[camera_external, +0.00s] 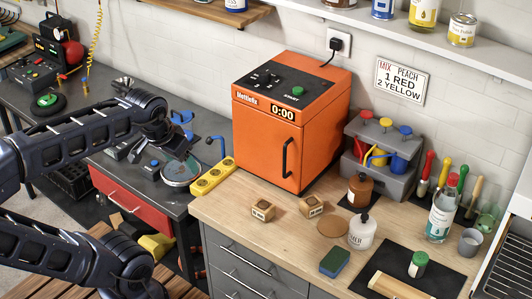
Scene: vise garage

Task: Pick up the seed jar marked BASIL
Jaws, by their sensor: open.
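I cannot make out a jar marked BASIL; the small labels are too small to read. A small jar with a green lid (417,264) stands upright on the dark mat at the right of the wooden counter. My gripper (181,156) is open and dark, over the grey bench at the left, well away from the counter items. Its fingertips are small and partly lost against the bench.
The orange machine (283,140) stands at the counter's back. A yellow strip (213,177) lies by the bench edge.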

